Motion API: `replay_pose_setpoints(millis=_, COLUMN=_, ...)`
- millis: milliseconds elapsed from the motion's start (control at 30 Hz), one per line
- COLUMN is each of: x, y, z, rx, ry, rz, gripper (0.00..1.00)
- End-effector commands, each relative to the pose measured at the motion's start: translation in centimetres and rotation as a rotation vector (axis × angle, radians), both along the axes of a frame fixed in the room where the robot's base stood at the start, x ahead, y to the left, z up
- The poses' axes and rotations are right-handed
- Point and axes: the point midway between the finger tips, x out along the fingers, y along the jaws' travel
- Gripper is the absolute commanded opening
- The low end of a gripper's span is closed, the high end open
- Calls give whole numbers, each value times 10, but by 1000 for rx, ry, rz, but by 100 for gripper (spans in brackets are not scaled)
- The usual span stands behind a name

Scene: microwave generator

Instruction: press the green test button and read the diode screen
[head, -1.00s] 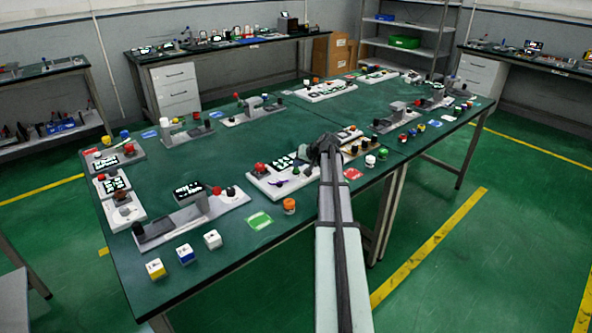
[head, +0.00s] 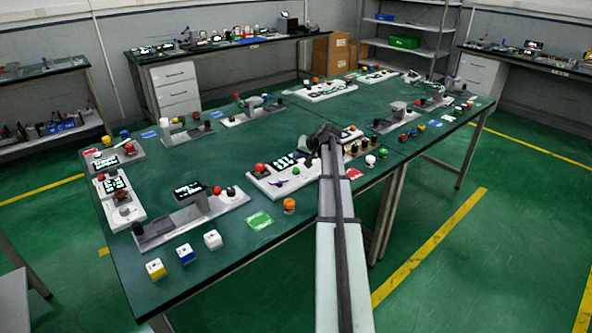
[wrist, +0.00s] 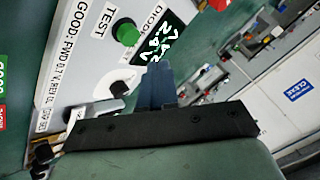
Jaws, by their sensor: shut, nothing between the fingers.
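The green test button (wrist: 127,34) stands on a white panel (wrist: 85,70) beside the printed word TEST in the wrist view. The dark diode screen (wrist: 166,47) lies just right of it, with lit white-green characters that are tilted and too blurred to read surely. My gripper (wrist: 158,70) is shut and empty, its blue-grey fingertips just below the screen and apart from the button in the picture. In the head view my gripper (head: 326,136) is over the middle of the green table; I cannot single out the test button there.
A black knob on a white base (wrist: 122,86) sits close left of my fingers. Panel print reads GOOD: FWD 0.7 V, with a reverse reading after it.

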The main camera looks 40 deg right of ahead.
Motion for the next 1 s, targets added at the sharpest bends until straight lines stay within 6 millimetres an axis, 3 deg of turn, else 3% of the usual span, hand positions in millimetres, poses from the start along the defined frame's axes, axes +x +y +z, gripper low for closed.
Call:
replay_pose_setpoints(millis=300, x=0, y=0, z=24, rx=-1, ry=-1, rz=0, gripper=0)
replay_pose_setpoints(millis=1000, x=0, y=0, z=25, rx=0, ry=0, rz=0, gripper=0)
